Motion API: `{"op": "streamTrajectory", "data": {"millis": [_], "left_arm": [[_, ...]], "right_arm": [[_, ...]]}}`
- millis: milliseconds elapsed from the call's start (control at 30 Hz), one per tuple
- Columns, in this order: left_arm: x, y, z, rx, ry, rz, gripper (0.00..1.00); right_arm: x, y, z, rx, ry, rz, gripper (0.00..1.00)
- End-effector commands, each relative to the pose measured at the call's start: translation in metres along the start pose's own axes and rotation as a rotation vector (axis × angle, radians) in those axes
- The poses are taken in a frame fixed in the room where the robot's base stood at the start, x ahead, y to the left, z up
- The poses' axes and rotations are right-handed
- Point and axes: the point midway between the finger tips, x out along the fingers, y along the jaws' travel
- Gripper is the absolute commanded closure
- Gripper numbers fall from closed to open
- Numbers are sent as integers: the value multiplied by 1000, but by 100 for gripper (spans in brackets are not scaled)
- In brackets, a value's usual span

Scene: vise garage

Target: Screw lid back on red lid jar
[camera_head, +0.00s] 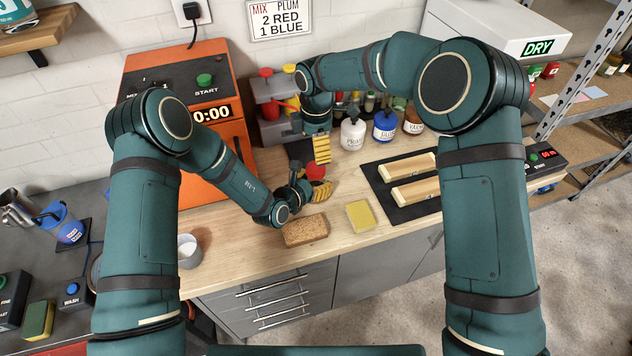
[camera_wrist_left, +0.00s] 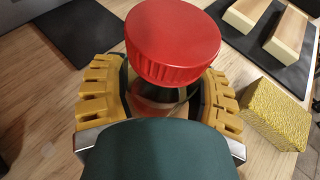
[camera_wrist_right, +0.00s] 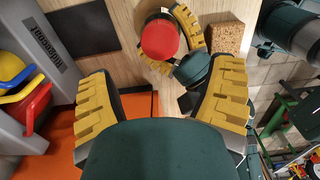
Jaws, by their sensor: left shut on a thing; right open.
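The red lid (camera_head: 317,172) sits at the top of the jar in the left wrist view (camera_wrist_left: 172,42). It looks a little tilted there; I cannot tell whether it is threaded. The clear jar body (camera_wrist_left: 158,104) shows below it, with dark contents. My left gripper (camera_head: 308,190) is shut around the jar body, its yellow fingers on either side (camera_wrist_left: 160,98). My right gripper (camera_head: 321,150) is open and empty, above and behind the jar. In the right wrist view, the red lid (camera_wrist_right: 160,40) lies beyond the open fingers (camera_wrist_right: 162,85), apart from them.
A brown sponge block (camera_head: 305,231) and a yellow sponge (camera_head: 360,215) lie near the front edge. Wooden blocks (camera_head: 415,188) rest on a dark mat at right. White and blue bottles (camera_head: 385,127) stand behind. An orange machine (camera_head: 221,148) stands at back left.

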Motion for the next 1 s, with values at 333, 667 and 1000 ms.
{"op": "streamTrajectory", "data": {"millis": [333,667,1000], "left_arm": [[0,0,0,0,-1,0,100],[0,0,0,0,-1,0,100],[0,0,0,0,-1,0,100]], "right_arm": [[-1,0,0,-8,-1,0,18],[34,-1,0,-7,-1,-4,18],[74,0,0,-7,-1,-1,18]]}}
